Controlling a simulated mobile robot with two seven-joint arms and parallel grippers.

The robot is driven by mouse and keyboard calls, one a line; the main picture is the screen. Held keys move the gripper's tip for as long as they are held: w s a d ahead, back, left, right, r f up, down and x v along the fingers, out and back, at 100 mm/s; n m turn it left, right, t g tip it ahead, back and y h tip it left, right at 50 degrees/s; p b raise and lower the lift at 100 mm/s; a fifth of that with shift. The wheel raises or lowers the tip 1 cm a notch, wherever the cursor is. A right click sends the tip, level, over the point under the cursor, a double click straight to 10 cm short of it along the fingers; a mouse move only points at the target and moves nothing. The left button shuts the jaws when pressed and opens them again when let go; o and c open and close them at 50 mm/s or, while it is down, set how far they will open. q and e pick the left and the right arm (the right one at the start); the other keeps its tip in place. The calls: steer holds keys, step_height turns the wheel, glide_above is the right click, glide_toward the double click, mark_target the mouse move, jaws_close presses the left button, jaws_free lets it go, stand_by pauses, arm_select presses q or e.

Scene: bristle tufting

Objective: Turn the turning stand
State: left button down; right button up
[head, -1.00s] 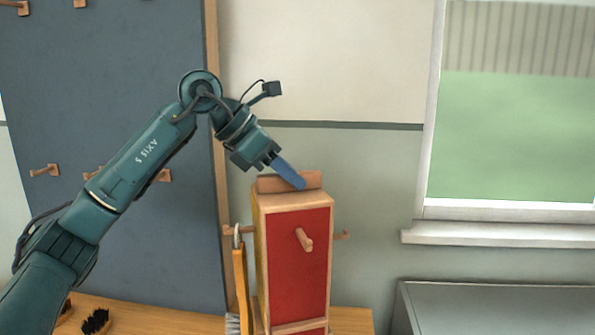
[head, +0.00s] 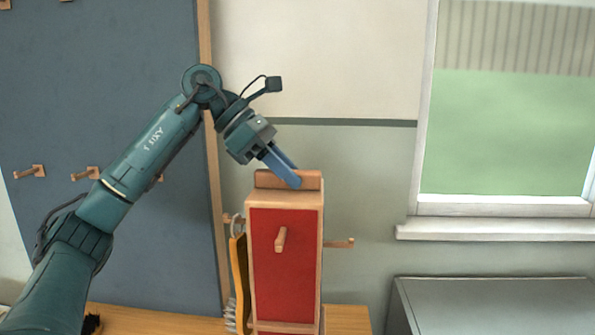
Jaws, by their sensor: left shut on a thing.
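The turning stand (head: 282,282) is a tall box with a red front panel, a wooden frame and a wooden peg (head: 281,239) on that face. More pegs stick out at its left and right sides. A wooden grip bar (head: 266,180) stands on its top. My left gripper (head: 292,181), with blue fingers, comes down from the upper left and is shut on this bar. A brush with a yellow-orange handle (head: 238,277) hangs from the peg on the stand's left side. My right gripper is not in view.
A blue-grey board (head: 110,235) with wooden pegs (head: 85,173) is behind on the left. The stand is on a wooden bench (head: 345,319). A grey cabinet (head: 495,300) is at the lower right, below a window sill (head: 500,230). A dark brush lies partly hidden at lower left.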

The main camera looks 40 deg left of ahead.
arm_select(q)
steer(key=shift+r, duration=0.1)
steer(key=c, duration=1.3)
jaws_free()
steer(key=p+v, duration=0.1)
steer(key=v, duration=1.2)
steer(key=shift+p, duration=0.4)
